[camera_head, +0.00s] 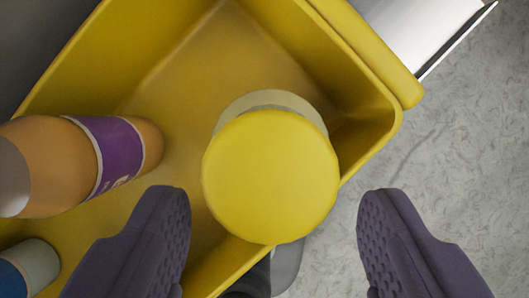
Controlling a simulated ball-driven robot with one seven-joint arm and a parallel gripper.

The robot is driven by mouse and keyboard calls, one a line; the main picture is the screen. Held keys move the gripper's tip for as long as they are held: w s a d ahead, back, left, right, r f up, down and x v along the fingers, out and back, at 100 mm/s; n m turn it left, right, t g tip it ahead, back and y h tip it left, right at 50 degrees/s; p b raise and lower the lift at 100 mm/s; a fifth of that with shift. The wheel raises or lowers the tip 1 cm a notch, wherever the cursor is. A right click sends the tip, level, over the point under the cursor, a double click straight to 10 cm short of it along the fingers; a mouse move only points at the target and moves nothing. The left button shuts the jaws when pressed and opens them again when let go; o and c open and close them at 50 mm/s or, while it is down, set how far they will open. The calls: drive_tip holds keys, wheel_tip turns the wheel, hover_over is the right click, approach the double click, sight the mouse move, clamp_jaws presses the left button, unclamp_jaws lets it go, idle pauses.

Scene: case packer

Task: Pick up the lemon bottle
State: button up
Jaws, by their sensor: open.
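A bottle with a wide round yellow cap (270,178) stands in the yellow bin (372,62), seen nearly from above. Its yellow matches a lemon bottle, but no label shows. A pale strip of its body shows above the cap in the picture; the rest is hidden under the cap. My gripper (275,198) is open, with one dark ridged finger to the left of the cap and one to the right. Both fingers are apart from the cap, with nothing held between them. The left finger is over the bin, and the right one is over the floor beyond its wall.
An orange bottle with a purple label (88,165) lies or leans at the left in the bin. A pale item with a blue end (25,268) is at the lower left. Grey speckled floor (450,150) is at the right. A white and dark edge (425,30) is at the top right.

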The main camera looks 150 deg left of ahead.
drive_tip(key=b+x, duration=0.2)
drive_tip(key=x, duration=0.3)
drive_tip(key=shift+w+f, duration=0.2)
drive_tip(key=shift+w, duration=0.05)
drive_tip(key=shift+r, duration=0.1)
drive_tip(key=c, duration=1)
